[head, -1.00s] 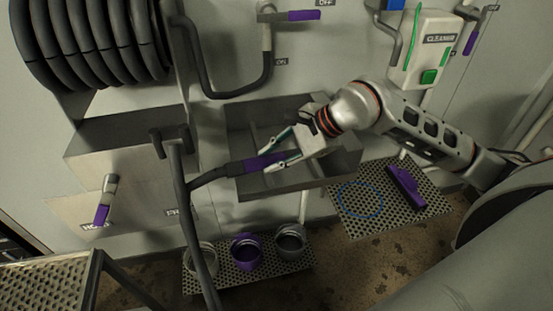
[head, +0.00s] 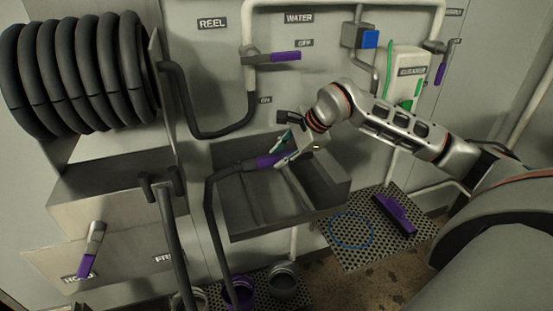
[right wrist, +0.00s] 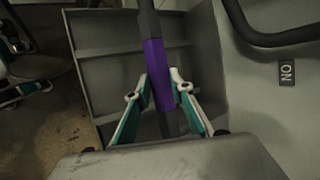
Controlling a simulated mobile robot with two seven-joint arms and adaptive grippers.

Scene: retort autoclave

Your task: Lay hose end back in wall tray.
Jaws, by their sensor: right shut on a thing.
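The purple hose end (head: 268,160) is held in my right gripper (head: 284,154), with its dark hose running left and down. In the right wrist view the fingers of my right gripper (right wrist: 160,80) close on both sides of the purple sleeve (right wrist: 153,60). The grey wall tray (head: 240,228) is an open box with an inner divider, fixed to the wall. The hose end is over the tray's back left part; whether it touches the tray is unclear. What looks like my left gripper (right wrist: 18,72) shows partly at the left edge of the right wrist view.
A hose reel (head: 80,75) is at left, above a steel box. The water valve's purple handle (head: 286,57) is above the tray. A perforated shelf (head: 345,255) with a purple brush (head: 394,213) is at right. Cups (head: 284,280) stand below.

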